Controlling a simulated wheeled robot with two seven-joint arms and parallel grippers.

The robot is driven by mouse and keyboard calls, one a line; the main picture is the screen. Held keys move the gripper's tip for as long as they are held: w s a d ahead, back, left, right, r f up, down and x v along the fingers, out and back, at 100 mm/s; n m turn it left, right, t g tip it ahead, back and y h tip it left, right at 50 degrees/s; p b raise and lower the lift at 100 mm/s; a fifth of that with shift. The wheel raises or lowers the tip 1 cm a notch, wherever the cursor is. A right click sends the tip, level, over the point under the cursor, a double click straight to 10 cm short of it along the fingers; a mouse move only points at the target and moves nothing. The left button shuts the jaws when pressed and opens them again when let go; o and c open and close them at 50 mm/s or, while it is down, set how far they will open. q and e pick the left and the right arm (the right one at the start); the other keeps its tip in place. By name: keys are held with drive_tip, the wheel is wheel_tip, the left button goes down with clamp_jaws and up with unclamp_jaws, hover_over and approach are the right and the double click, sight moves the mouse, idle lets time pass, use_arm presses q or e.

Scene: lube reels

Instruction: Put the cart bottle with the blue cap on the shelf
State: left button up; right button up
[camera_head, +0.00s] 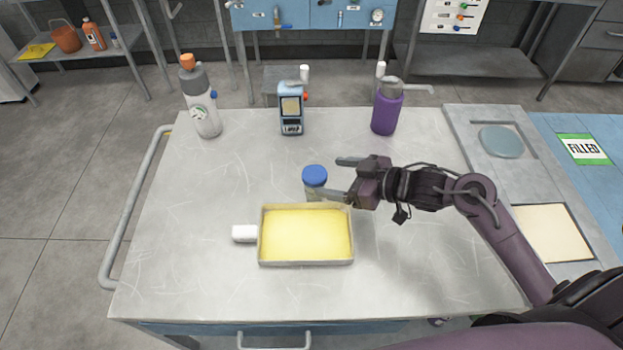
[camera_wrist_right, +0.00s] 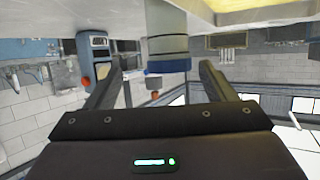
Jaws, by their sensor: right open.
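The bottle with the blue cap (camera_head: 314,176) stands upright on the grey cart top (camera_head: 200,220), just behind the yellow tray. My right gripper (camera_head: 340,178) is open, its fingers pointing left at the bottle. In the right wrist view the bottle (camera_wrist_right: 166,35), with its blue cap, appears inverted between the spread fingers (camera_wrist_right: 158,76), with gaps on both sides. The jaws do not hold it. My left gripper is not in view. A shelf (camera_head: 80,58) at the back left holds other items; a blue surface with a "FILLED" sign (camera_head: 584,149) lies at the right.
The yellow-filled tray (camera_head: 305,235) sits close in front of the bottle. A grey bottle with an orange cap (camera_head: 203,105), a blue pump-like device (camera_head: 291,112) and a purple bottle (camera_head: 386,110) stand along the cart's back. The cart's left side is clear.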

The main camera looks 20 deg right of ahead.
sight(309, 177)
drive_tip(key=w+a, duration=0.1)
drive_tip(key=a+f+p, duration=0.1)
drive_tip(key=a, duration=0.1)
drive_tip(key=shift+w, duration=0.4)
drive_tip(key=p+x, duration=0.1)
drive_tip(key=x, duration=0.1)
drive_tip(key=shift+w+a+f, duration=0.15)
drive_tip(key=shift+a+f, duration=0.05)
drive_tip(key=shift+a, duration=0.1)
drive_tip(key=shift+w+a+f, duration=0.15)
drive_tip(key=shift+w+a, duration=0.05)
drive_tip(key=shift+f, duration=0.1)
drive_tip(key=c, duration=0.9)
drive_tip(key=shift+c, duration=1.1)
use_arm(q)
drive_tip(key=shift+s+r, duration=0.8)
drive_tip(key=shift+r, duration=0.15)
